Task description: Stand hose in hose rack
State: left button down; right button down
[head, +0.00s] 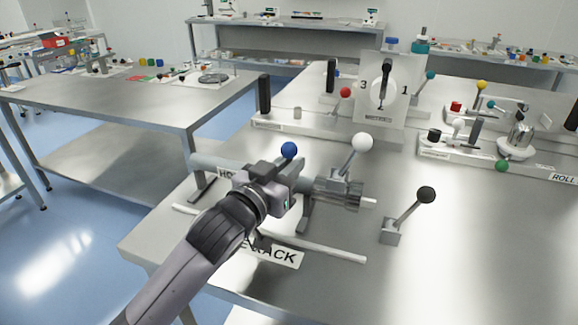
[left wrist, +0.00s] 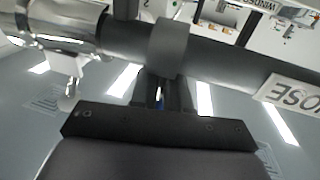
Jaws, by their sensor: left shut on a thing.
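The hose is a grey tube (head: 208,161) with a shiny metal-looking end (head: 333,191). It lies across the near left part of the steel table, above grey stand legs (head: 305,214). My left gripper (head: 286,177) is shut on the tube's middle and hides part of it. In the left wrist view a finger (left wrist: 168,48) crosses the hose (left wrist: 220,62), and a HOSE label (left wrist: 293,94) is at right. A partly covered sign ending in "RACK" (head: 275,252) lies by a white rod (head: 320,247); my arm hides what is around it. My right gripper is not in view.
A white-knobbed lever (head: 362,143) rises close behind the metal end. A blue knob (head: 289,150) is just behind my gripper. A black-knobbed lever (head: 425,195) stands to the right. A white numbered panel (head: 395,88) is farther back. The table's front right is clear.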

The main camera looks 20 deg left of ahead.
pick_arm(q)
jog(key=c, duration=1.5)
grip_release()
jog(key=shift+f, duration=0.15)
jog(key=o, duration=0.4)
jog(key=shift+r, duration=0.2)
jog(key=shift+s+a+f, duration=0.1)
jog(key=shift+s, duration=0.15)
jog(key=b+v, duration=0.1)
jog(key=v, duration=1)
jog(key=shift+s, duration=0.25)
jog(key=shift+a, duration=0.1)
